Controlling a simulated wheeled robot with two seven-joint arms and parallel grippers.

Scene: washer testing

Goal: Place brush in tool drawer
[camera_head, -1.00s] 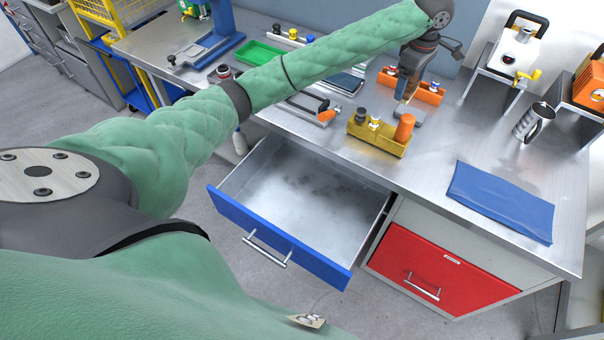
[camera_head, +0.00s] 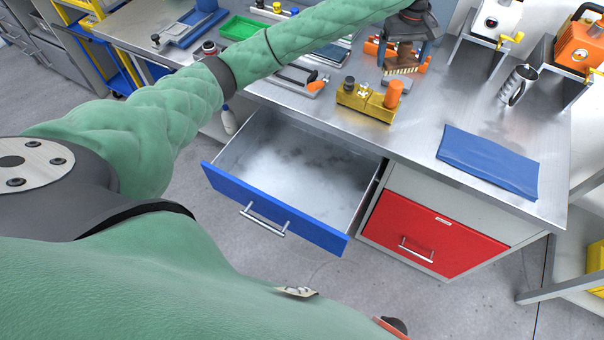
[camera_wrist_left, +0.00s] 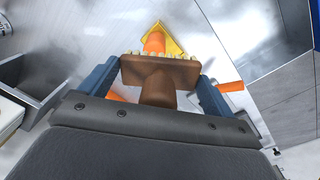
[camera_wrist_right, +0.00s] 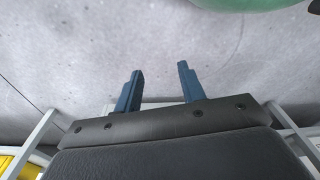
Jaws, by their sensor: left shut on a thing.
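The brush (camera_head: 401,69) has pale bristles pointing down and a brown wooden body. My left gripper (camera_head: 402,58) is shut on it and holds it over the back of the workbench. In the left wrist view the brush's brown body (camera_wrist_left: 158,74) sits between the two blue fingers. The open drawer (camera_head: 275,220) has a blue front and a bare, empty-looking metal inside; it is in front of and to the left of the gripper. My right gripper (camera_wrist_right: 158,88) shows only in its wrist view, with fingers apart and nothing between them, over grey floor.
A yellow block with knobs (camera_head: 364,103) stands on the bench between brush and drawer. A blue cloth or mat (camera_head: 488,160) lies on the right. A metal mug (camera_head: 516,85) stands behind it. A shut red drawer (camera_head: 430,224) is right of the open one.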

